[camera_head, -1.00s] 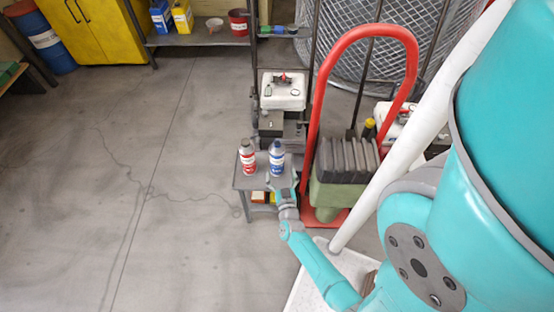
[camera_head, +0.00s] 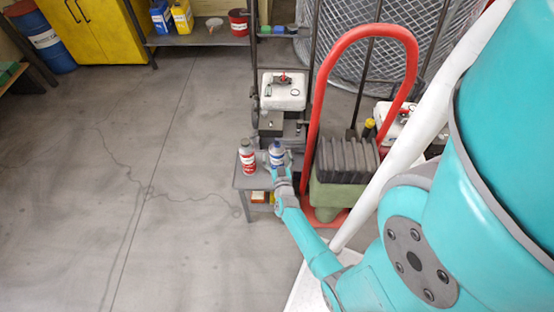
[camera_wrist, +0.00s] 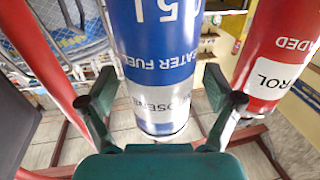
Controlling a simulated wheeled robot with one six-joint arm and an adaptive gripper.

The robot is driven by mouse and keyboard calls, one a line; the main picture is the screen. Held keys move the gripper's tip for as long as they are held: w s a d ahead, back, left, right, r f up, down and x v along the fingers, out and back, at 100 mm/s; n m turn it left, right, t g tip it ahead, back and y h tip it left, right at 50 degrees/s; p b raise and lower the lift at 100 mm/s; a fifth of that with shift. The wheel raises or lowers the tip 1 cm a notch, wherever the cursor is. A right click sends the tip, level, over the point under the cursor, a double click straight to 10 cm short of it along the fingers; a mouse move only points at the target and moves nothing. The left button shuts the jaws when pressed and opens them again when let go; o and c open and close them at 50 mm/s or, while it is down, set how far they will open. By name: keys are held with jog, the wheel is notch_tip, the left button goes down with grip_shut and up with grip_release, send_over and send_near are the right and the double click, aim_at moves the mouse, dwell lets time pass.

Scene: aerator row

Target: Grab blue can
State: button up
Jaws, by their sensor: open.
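The blue can (camera_head: 277,152) stands on a small grey table (camera_head: 243,184), to the right of a red and white can (camera_head: 247,158). In the wrist view the blue can (camera_wrist: 160,60) appears large between the open fingers of my gripper (camera_wrist: 163,100). The fingers are on both sides of it, and I cannot tell if either touches it. The red can (camera_wrist: 275,60) is close beside the right finger. In the head view my gripper (camera_head: 278,168) is at the near side of the blue can and hides its lower part.
A red hand-truck frame (camera_head: 313,120) with a green and grey load (camera_head: 345,165) stands just right of the table. A white-topped machine (camera_head: 283,90) stands behind the table. The floor (camera_head: 120,200) to the left is clear.

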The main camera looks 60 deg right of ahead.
jog(key=c, duration=1.3)
jog(key=shift+c, duration=0.2)
jog(key=shift+r, duration=0.25)
